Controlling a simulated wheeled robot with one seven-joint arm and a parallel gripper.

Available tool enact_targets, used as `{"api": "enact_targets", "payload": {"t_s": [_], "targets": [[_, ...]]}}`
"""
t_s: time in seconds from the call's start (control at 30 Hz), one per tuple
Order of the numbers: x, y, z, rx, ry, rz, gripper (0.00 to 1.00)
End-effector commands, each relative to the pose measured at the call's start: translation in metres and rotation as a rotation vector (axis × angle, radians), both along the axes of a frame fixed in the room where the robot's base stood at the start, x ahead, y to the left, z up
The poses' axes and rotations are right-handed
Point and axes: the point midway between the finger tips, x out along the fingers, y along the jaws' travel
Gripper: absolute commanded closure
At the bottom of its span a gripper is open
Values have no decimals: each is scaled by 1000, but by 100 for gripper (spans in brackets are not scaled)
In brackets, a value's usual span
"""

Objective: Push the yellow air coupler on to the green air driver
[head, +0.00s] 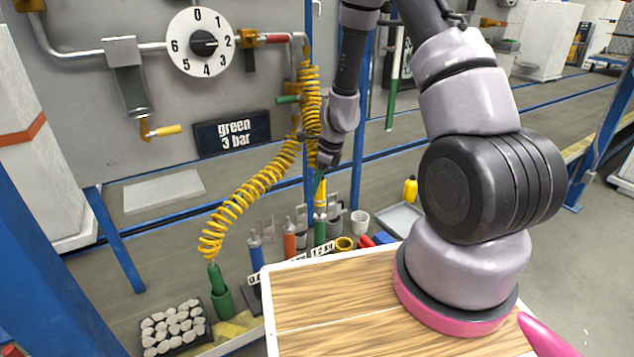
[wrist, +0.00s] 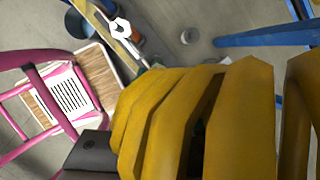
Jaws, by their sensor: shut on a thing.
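My gripper (head: 320,180) is small in the head view, low at the end of my arm, behind the wooden tabletop. It is shut on what looks like the yellow air coupler (head: 320,197), a small upright yellow piece just below it. The green air driver (head: 320,230) stands upright in the tool row directly under this piece. I cannot tell whether the two touch. In the wrist view, yellow hose coils (wrist: 200,125) fill the middle and hide the fingertips, the coupler and the driver.
A blue driver (head: 256,250) and an orange driver (head: 289,238) stand left of the green one. The wooden tabletop (head: 340,310) is bare in front.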

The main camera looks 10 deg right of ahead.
Motion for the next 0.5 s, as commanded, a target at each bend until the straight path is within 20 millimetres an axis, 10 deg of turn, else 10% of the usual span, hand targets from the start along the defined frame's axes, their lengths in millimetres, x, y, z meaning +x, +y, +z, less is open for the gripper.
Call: {"api": "enact_targets", "payload": {"t_s": [0.5], "targets": [[0, 0, -13, 0, 0, 0, 100]]}}
